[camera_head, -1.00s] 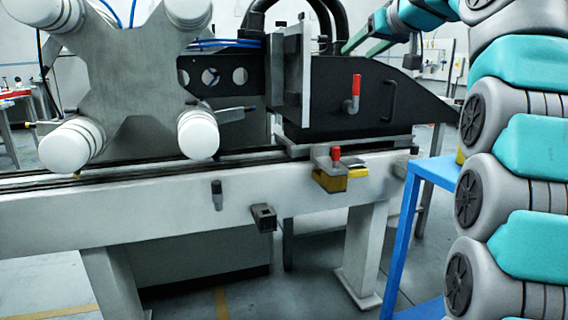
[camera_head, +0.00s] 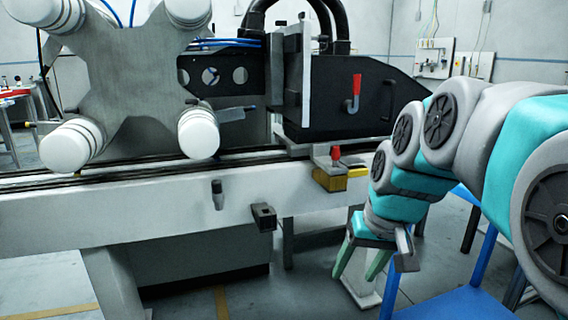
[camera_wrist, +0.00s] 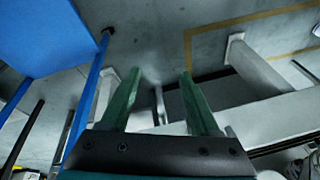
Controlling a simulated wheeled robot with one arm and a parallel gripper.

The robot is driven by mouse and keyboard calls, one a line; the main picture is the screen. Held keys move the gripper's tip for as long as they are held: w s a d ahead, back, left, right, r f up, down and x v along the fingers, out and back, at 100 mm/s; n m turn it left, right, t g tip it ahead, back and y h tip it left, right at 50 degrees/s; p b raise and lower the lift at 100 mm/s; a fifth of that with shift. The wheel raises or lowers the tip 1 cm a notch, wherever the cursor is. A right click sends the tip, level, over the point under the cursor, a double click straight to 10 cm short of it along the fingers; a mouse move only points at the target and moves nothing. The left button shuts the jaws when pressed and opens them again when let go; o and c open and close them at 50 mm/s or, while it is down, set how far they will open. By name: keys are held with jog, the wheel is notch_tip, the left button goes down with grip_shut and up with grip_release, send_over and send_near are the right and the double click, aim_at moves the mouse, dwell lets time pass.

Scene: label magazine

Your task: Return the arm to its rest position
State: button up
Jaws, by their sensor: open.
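My arm (camera_head: 440,130) bends over from the right in the head view, with its wrist hanging down. My gripper (camera_head: 358,262) has two green fingers pointing down, in front of the machine's white beam and to the left of the blue table. In the wrist view my gripper (camera_wrist: 158,85) shows its fingers spread apart with nothing between them. Grey floor and a machine leg lie beyond the fingertips.
The label machine's white beam (camera_head: 120,215) runs across the left and middle.

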jog(key=s+d+f+g+h, duration=0.1)
jog(key=s+f+g, duration=0.1)
jog(key=s+f, duration=0.5)
jog(key=s+d+f+g, duration=0.1)
jog(key=s+f, duration=0.7)
jog(key=s, duration=0.8)
jog(key=shift+d+f+g+h, duration=0.15)
jog(key=shift+f+g+h, duration=0.2)
jog(key=shift+g, duration=0.55)
